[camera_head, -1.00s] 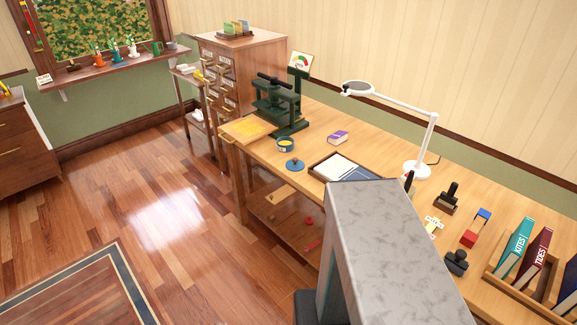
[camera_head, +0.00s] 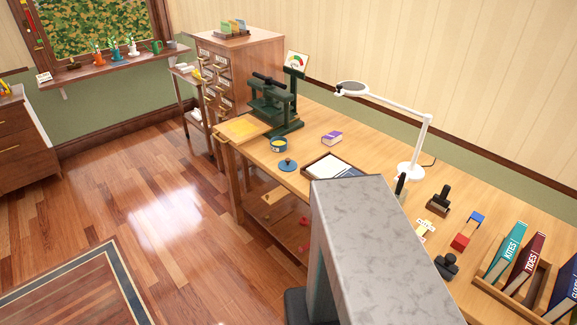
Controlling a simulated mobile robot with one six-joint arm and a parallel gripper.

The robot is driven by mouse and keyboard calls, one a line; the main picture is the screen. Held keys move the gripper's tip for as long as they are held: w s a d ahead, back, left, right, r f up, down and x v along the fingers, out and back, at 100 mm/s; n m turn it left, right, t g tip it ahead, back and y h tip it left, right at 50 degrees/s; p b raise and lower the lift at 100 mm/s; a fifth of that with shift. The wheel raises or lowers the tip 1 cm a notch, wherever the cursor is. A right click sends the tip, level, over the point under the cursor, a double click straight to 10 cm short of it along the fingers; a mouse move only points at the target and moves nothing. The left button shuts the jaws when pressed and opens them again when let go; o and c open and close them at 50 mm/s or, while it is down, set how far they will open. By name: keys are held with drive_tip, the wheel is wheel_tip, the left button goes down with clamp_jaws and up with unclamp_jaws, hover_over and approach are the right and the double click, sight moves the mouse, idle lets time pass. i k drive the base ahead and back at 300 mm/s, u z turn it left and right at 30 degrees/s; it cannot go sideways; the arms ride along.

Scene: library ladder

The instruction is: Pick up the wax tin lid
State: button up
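The wax tin lid looks to be the flat blue disc with a small knob (camera_head: 287,165) lying on the workbench near its front edge. Just behind it stands the open blue tin with yellow wax inside (camera_head: 279,145). The lid and the tin are apart. My gripper is not in view. A large grey part of my own body fills the lower middle and hides part of the bench.
The wooden floor (camera_head: 150,215) is open at left.

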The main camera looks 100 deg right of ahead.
sight(287, 164)
drive_tip(key=k, duration=1)
drive_tip(key=z, duration=0.9)
drive_tip(key=i, duration=0.5)
drive_tip(key=u, duration=0.15)
